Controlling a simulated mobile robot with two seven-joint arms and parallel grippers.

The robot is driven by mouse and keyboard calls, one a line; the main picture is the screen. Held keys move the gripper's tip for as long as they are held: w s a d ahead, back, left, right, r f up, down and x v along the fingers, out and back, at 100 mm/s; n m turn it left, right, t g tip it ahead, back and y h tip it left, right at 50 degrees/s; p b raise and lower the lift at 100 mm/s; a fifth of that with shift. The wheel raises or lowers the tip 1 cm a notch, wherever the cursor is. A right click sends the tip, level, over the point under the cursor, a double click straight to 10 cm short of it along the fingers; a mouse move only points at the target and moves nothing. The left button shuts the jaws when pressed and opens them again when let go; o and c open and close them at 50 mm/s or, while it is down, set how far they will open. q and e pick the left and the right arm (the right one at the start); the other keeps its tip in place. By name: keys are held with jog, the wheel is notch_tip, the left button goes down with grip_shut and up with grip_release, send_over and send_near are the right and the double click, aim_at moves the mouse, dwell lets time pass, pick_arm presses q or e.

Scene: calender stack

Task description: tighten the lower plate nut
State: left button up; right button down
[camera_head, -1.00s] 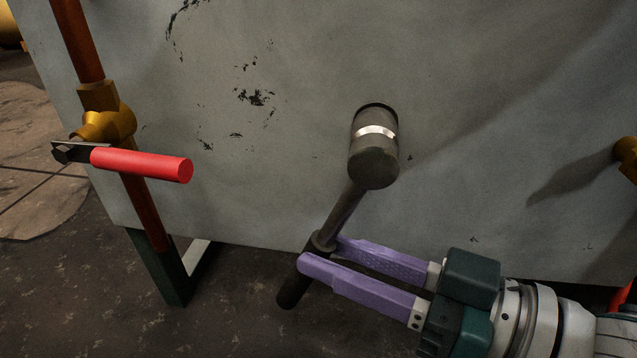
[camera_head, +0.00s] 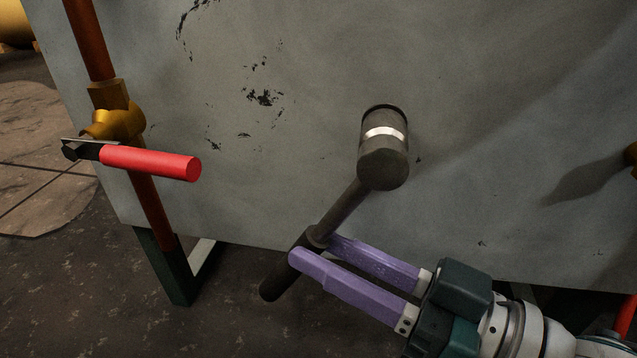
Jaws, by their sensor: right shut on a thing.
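A dark socket wrench with a silver band (camera_head: 384,148) stands out from the grey plate (camera_head: 300,60). Its round head is against the plate, and the lower plate nut is not visible; the head may cover it. The wrench handle (camera_head: 345,208) slants down and left to a thicker dark grip (camera_head: 277,279). My right gripper (camera_head: 312,248) comes in from the lower right. Its purple fingers are shut on the wrench near the top of the grip. My left gripper is not in view.
A brass valve (camera_head: 120,123) with a red lever handle (camera_head: 150,163) sits on a rust-red pipe (camera_head: 88,40) at the left. A dark green leg (camera_head: 168,268) supports the plate's lower left. Part of another brass fitting (camera_head: 632,155) shows at the right edge.

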jog(key=shift+a, duration=0.15)
jog(key=shift+r, duration=0.1)
jog(key=shift+w+a+y, duration=0.1)
jog(key=shift+a+y, duration=0.1)
jog(key=shift+y, duration=0.1)
jog(key=shift+a+r+m+t+y, duration=0.2)
jog(key=shift+m+t+y, duration=0.1)
jog(key=shift+t, duration=0.1)
jog(key=shift+w, duration=0.1)
jog(key=shift+a+r+y, duration=0.1)
jog(key=shift+a+y, duration=0.2)
jog(key=shift+m+t, duration=0.3)
jog(key=shift+w+a+r+t, duration=0.15)
jog(key=shift+a+t, duration=0.15)
jog(key=shift+a, duration=0.05)
jog(key=shift+y, duration=0.3)
